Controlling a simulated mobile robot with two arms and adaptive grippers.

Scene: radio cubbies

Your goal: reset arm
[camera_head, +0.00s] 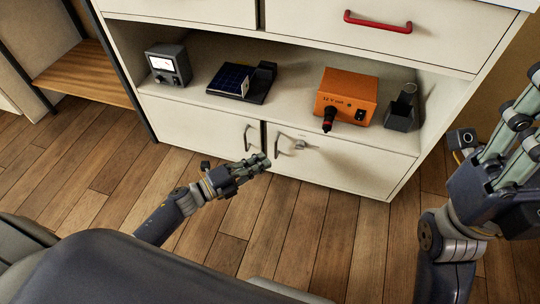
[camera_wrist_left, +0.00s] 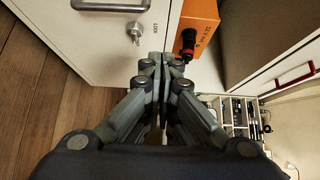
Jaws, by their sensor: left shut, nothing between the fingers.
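My left gripper (camera_head: 262,162) is in front of the cabinet's lower doors, near the door handles, and holds nothing. In the left wrist view its fingers (camera_wrist_left: 160,62) are together with nothing between them. My right gripper (camera_head: 520,115) is raised at the right edge of the head view, partly cut off, so its opening is unclear.
The cabinet shelf (camera_head: 292,105) holds a grey meter (camera_head: 168,64), a dark panel device (camera_head: 241,82), an orange box (camera_head: 346,95) and a dark holder (camera_head: 402,108). Lower door handles (camera_head: 248,138) stick out near my left gripper. The wood floor (camera_head: 110,185) is clear at left.

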